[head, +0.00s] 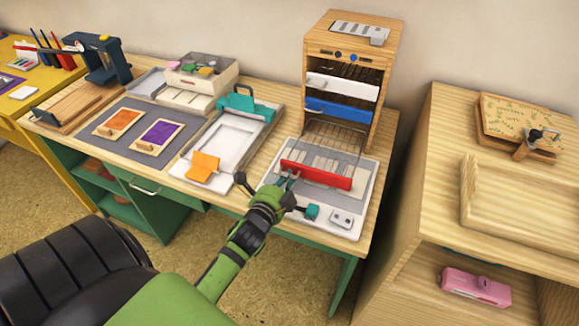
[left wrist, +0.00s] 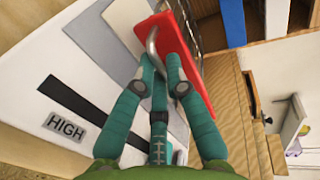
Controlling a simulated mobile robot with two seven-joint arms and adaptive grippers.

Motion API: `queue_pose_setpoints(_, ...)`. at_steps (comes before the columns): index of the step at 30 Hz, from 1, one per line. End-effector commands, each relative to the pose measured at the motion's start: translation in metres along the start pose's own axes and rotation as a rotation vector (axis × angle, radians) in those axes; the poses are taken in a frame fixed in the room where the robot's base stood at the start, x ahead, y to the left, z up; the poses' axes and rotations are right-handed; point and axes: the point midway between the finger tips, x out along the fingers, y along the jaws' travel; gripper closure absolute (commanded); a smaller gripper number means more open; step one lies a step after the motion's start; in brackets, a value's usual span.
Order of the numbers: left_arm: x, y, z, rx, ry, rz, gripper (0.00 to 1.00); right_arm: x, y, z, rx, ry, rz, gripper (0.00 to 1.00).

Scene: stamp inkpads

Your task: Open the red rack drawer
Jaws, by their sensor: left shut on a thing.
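The red drawer (head: 316,175) stands out in front of the wooden rack (head: 345,70), with its wire tray (head: 335,140) stretching back towards the rack. The white drawer (head: 342,86) and blue drawer (head: 338,110) sit in the rack above it. My left gripper (head: 288,183) is at the left part of the red front. In the left wrist view, its teal fingers (left wrist: 157,68) are shut on the silver handle (left wrist: 152,40) of the red front (left wrist: 188,75). My right gripper is not in view.
A white and grey device (head: 345,220) lies under the red drawer, with a HIGH label (left wrist: 66,126) in the left wrist view. A separate wooden cabinet (head: 440,150) stands right.

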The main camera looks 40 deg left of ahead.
Motion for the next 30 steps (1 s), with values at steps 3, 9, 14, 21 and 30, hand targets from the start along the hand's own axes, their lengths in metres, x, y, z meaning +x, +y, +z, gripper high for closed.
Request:
queue_pose_setpoints(3, -0.004, -0.001, 0.0, -0.001, 0.0, -0.004, 1.0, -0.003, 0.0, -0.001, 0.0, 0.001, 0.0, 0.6)
queue_pose_setpoints(9, -0.005, -0.001, 0.0, 0.0, 0.0, -0.005, 1.0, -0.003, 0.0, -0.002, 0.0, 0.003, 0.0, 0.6)
queue_pose_setpoints(14, -0.004, -0.001, 0.0, -0.001, 0.0, -0.005, 1.0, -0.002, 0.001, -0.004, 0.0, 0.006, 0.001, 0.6)
queue_pose_setpoints(21, -0.004, 0.0, 0.0, 0.0, 0.0, -0.004, 0.63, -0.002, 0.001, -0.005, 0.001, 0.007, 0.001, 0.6)
queue_pose_setpoints(30, -0.014, 0.001, 0.0, 0.0, 0.0, -0.002, 0.63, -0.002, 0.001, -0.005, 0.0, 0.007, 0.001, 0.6)
